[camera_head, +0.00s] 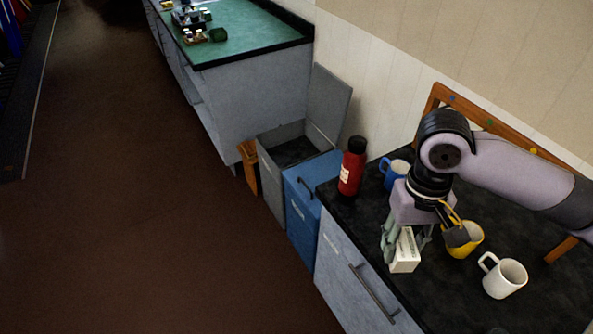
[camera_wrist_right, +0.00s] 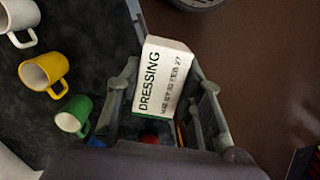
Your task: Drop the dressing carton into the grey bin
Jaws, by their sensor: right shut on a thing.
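The dressing carton (camera_head: 405,254) is a small white box with dark lettering. It also shows in the right wrist view (camera_wrist_right: 163,80), where its face reads DRESSING. My right gripper (camera_head: 404,238) is shut on it, a finger on each side, by the front edge of the dark counter; I cannot tell how high it is held. The grey bin (camera_head: 267,168) stands on the floor to the left, beyond the blue bin, with its lid (camera_head: 332,103) raised and its dark inside showing. My left gripper is in neither view.
A closed blue bin (camera_head: 302,222) stands between the counter (camera_head: 470,312) and the grey bin. A red bottle (camera_head: 352,168), a blue mug (camera_head: 392,174), a yellow mug (camera_head: 466,243) and a white mug (camera_head: 506,280) stand on the counter. A green mug (camera_wrist_right: 73,117) shows in the wrist view.

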